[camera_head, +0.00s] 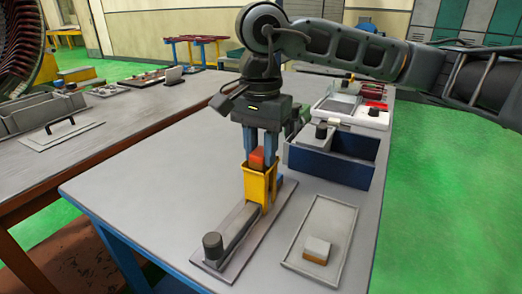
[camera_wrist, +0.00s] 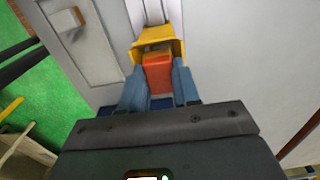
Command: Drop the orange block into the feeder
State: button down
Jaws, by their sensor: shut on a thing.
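An orange block (camera_head: 257,160) is held between the blue fingers of my gripper (camera_head: 262,150). It sits at the open top of the yellow feeder (camera_head: 257,186), its lower part hidden behind the feeder's front wall. In the wrist view the orange block (camera_wrist: 157,75) lies between the two fingers (camera_wrist: 158,82), right against the yellow feeder (camera_wrist: 158,48). The feeder stands upright on a grey base plate with a long grey bar. I cannot tell how deep the block is inside the feeder.
A shallow tray (camera_head: 289,262) with a white and tan block (camera_head: 317,250) lies at the front right. A dark blue bin (camera_head: 328,166) stands behind it to the right. A grey knob (camera_head: 212,246) stands at the base plate's near end. The table's left front is clear.

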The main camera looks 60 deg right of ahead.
aim_at(263, 165)
jog(key=shift+s+f+b, duration=0.15)
jog(key=shift+f+b, duration=0.75)
jog(key=shift+b, duration=0.65)
jog(key=shift+s+f+b, duration=0.1)
jog(key=shift+f+b, duration=0.8)
jog(key=shift+b, duration=0.6)
dwell(0.5)
jog(key=c, duration=1.1)
grip_release()
jog(key=shift+a, duration=0.1)
jog(key=shift+w+r+p, duration=0.15)
jog(key=shift+r+p, duration=0.3)
jog(key=shift+r, duration=0.7)
jog(key=shift+w+r+p, duration=0.15)
jog(key=shift+r+p, duration=0.3)
jog(key=shift+r, duration=0.65)
jog(key=shift+s+r+p, duration=0.1)
jog(key=shift+r+p, duration=0.45)
jog(key=shift+r, duration=0.95)
